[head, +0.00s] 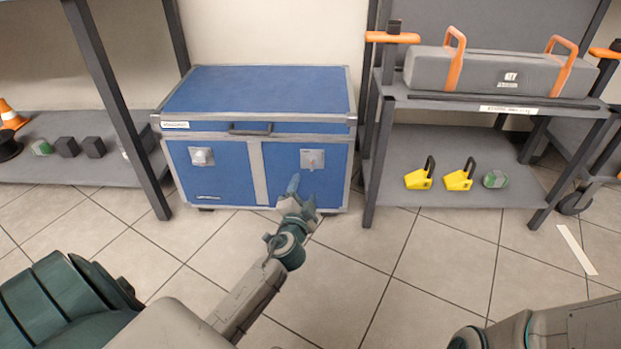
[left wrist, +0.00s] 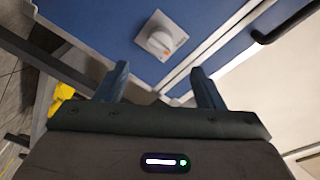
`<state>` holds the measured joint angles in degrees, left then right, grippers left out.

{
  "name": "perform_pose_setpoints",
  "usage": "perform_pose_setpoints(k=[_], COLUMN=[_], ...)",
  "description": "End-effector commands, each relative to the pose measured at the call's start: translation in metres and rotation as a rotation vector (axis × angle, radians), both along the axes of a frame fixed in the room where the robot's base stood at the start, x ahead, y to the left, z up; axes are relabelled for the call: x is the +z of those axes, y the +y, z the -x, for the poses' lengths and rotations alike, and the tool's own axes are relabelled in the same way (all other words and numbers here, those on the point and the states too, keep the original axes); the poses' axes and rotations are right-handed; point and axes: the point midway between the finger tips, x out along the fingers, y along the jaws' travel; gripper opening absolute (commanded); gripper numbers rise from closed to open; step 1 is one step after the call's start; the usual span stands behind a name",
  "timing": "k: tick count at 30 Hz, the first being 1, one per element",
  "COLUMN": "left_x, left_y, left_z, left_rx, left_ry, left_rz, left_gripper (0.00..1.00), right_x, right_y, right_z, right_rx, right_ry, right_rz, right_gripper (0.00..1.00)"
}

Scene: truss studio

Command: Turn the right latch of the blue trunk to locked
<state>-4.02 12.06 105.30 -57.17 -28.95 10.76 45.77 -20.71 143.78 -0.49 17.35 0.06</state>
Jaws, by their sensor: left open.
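The blue trunk (head: 220,172) stands on the tiled floor with its lid closed and metal edging. Its right latch (head: 312,160) is a pale square plate with a raised knob on the front. In the left wrist view the right latch (left wrist: 160,37) shows above the jaws with a small orange mark on it. The left latch (head: 201,156) is a similar plate. My left gripper (head: 302,192) is open and empty, in front of the trunk and just below the right latch, apart from it. In the left wrist view its two fingers (left wrist: 160,80) are spread. My right gripper is out of view.
A grey shelf (head: 450,170) to the right holds two yellow padlock-like items (head: 440,180) and a green-grey item (head: 495,179), with a grey case (head: 490,72) above. A left shelf (head: 100,172) holds dark cubes. The floor before the trunk is clear.

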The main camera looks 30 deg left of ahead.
Motion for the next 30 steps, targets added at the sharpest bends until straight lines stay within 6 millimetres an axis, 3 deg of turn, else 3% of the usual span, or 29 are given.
perform_pose_setpoints(k=[18,30], left_x=[-0.001,0.001], left_y=[0.039,0.043], left_z=[-0.088,-0.097], left_rx=[-0.001,0.000], left_ry=[-0.003,-0.001], left_rz=[0.000,-0.001], left_gripper=[0.62,0.62], right_x=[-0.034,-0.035], right_y=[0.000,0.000], right_z=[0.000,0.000], right_rx=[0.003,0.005], right_ry=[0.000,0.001], right_rz=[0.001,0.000], right_gripper=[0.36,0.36])
